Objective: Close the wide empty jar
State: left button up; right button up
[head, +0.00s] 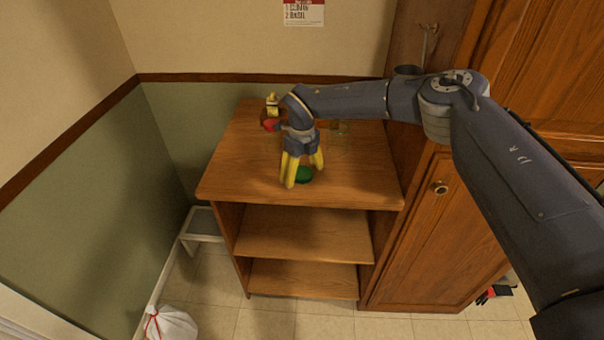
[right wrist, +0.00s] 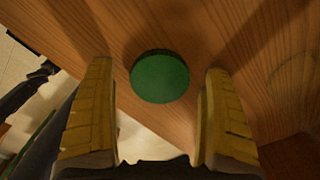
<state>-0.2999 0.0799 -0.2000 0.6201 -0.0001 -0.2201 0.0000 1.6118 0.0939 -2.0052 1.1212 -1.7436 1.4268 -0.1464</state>
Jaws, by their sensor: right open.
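A round green lid (head: 304,175) lies on the wooden shelf top near its front edge. It also shows in the right wrist view (right wrist: 160,77), between and just beyond the fingertips. My right gripper (head: 305,172) points down over the lid with its yellow fingers open, one to each side. The fingers do not appear to touch the lid in the wrist view. A clear glass jar (head: 341,128) stands farther back on the shelf top, right of the gripper. It shows faintly at the right of the wrist view (right wrist: 292,78). My left gripper is not in view.
A small yellow-topped bottle (head: 272,103) and a red object (head: 270,125) are at the back left of the shelf top (head: 240,180). A tall wooden cabinet (head: 430,220) borders it on the right. The front right of the top is clear.

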aim_at(302, 172)
jog(key=c, duration=1)
jog(key=shift+o, duration=0.2)
jog(key=shift+r, duration=0.1)
notch_tip(302, 172, up, 20)
dwell(0.3)
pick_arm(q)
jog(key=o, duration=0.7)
